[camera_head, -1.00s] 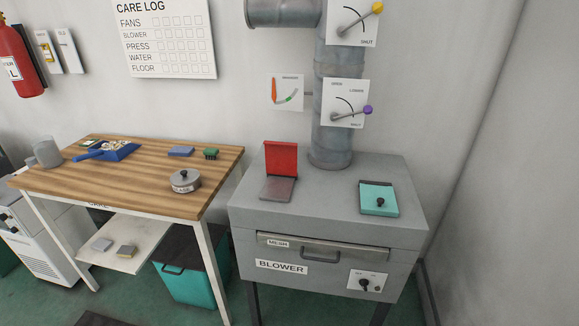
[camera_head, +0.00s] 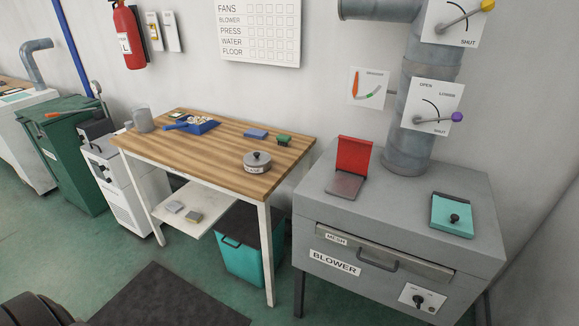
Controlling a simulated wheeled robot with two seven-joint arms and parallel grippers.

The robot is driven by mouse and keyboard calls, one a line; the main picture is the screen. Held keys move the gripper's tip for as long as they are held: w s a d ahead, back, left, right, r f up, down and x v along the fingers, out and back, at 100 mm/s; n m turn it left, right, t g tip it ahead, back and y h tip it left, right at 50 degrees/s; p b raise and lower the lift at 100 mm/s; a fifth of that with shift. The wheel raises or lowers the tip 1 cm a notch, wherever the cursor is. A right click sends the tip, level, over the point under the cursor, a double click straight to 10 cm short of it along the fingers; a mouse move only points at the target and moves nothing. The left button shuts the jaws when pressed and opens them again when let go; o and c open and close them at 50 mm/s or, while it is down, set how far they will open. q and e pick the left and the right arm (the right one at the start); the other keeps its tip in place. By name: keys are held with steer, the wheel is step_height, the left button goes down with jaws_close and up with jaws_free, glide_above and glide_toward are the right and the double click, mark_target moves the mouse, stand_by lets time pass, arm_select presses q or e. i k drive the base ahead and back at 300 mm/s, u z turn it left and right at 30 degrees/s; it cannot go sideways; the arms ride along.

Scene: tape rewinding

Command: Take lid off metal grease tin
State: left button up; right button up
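The metal grease tin (camera_head: 257,167) is a small round grey tin with a label on its front. It stands upright near the front right corner of the wooden-topped table (camera_head: 215,170). Its lid (camera_head: 257,158), with a dark knob on top, sits on the tin. Neither of my grippers shows in the head view.
A grey blower cabinet (camera_head: 400,205) stands right of the table, with an open red flap (camera_head: 354,156) on top. A blue dustpan (camera_head: 199,126), a blue block (camera_head: 256,134), a green brush (camera_head: 284,140) and a grey cup (camera_head: 143,120) share the tabletop. A dark mat (camera_head: 170,298) lies on open floor.

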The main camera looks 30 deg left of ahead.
mark_target(255, 158)
steer(key=u, duration=0.65)
steer(key=i, duration=1.1)
steer(key=z, duration=0.05)
